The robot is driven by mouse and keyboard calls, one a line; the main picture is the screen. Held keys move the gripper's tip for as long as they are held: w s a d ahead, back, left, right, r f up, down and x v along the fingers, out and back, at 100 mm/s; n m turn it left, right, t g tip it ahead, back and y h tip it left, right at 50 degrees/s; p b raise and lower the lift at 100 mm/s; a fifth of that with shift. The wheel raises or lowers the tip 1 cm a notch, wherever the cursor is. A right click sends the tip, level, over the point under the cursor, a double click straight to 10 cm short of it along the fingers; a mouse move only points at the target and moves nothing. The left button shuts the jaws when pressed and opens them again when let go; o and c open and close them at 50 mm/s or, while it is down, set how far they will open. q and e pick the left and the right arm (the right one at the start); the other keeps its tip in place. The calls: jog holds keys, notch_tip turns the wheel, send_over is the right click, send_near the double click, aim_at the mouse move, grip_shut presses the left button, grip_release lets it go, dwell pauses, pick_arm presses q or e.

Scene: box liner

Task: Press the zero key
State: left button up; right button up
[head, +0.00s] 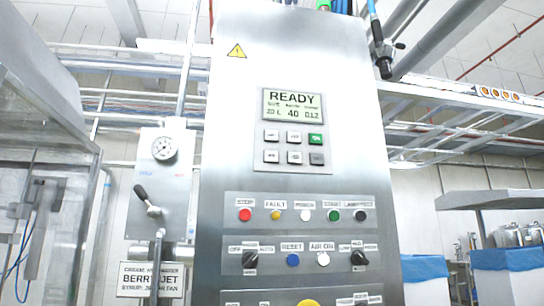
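A tall steel control cabinet (230,170) stands upright in the middle of the head view. Its display (291,105) reads READY, with smaller figures below. Under the display is a keypad of two rows: the top row has two pale keys and a green key (316,139) at the right. The bottom row has a pale key (271,156), a middle pale key (294,157) and a darker grey key (316,158). The key labels are too small to read, so I cannot tell which one is the zero key. Neither of my grippers is in view.
Below the keypad are a row of coloured lights (305,215), two black rotary knobs (359,258), a blue reset button (293,260) and a white button (323,259). A gauge panel with a lever (147,200) stands at left. Blue-lined boxes (505,275) stand at right.

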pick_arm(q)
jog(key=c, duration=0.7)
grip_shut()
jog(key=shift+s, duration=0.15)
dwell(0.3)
